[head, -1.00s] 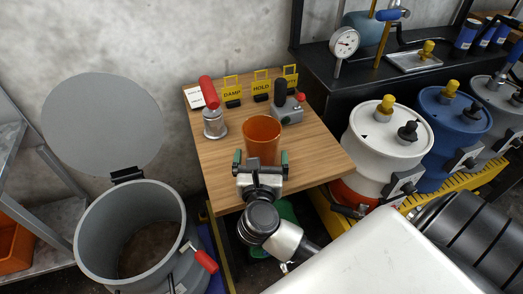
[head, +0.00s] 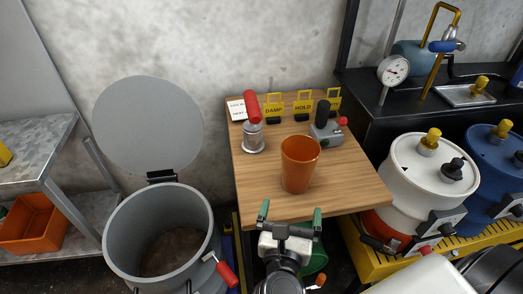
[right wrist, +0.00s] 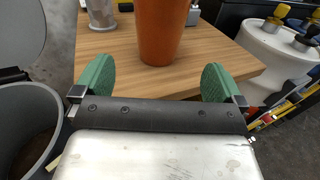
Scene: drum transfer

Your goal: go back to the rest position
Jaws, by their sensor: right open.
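My right gripper (head: 290,222) is in front of the near edge of the wooden table (head: 345,190). Its green-padded fingers are apart, with nothing between them. An orange cup (head: 300,165) stands upright on the table, beyond the fingertips and clear of them. In the right wrist view the cup (right wrist: 160,30) stands ahead of the two open fingers (right wrist: 160,85), its top cut off by the frame. My left gripper does not show in either view.
A grey bin (head: 125,235) with its round lid (head: 148,125) raised stands left of the table. White (head: 410,175) and blue (head: 480,165) drums stand on the right. A red-handled metal canister (head: 252,138), a small device (head: 327,130) and yellow tags (head: 303,105) are on the table.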

